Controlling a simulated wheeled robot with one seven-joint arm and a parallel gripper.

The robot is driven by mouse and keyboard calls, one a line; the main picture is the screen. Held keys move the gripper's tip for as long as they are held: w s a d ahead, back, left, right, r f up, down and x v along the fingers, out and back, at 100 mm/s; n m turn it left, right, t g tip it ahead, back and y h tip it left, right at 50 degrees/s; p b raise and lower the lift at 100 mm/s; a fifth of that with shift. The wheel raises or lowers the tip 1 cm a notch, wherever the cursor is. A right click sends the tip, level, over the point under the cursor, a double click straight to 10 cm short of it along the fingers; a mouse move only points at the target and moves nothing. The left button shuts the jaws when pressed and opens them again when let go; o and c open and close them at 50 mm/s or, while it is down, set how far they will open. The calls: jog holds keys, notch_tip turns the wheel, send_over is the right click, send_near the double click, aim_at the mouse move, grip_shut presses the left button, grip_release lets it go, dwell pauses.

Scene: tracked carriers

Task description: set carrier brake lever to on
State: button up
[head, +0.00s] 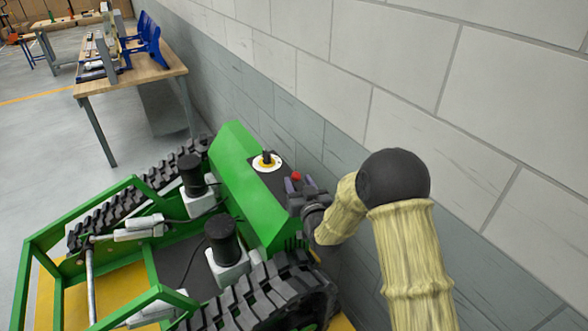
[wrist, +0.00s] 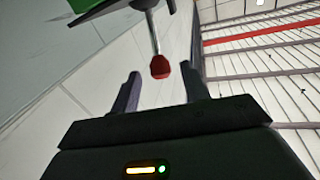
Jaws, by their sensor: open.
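The green tracked carrier (head: 232,180) stands beside the wall. Its brake lever shows as a red knob (head: 296,176) close to the dark top panel in the head view. In the wrist view the lever has a thin metal shaft (wrist: 153,32) with a red knob (wrist: 160,67) at its end. My gripper (head: 295,186) is open at the panel's near end. In the wrist view its two fingers (wrist: 160,80) stand apart, with the red knob in the gap near their tips. Neither finger visibly touches it. The lever's base is hidden in the head view.
A black knob on a yellow and white disc (head: 267,162) sits on the same panel. The block wall (head: 400,70) is close on the right. A wooden bench (head: 135,72) stands behind.

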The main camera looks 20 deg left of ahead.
jog(key=shift+p+x, duration=0.75)
jog(key=shift+x, duration=2)
jog(key=shift+s, duration=0.1)
grip_shut()
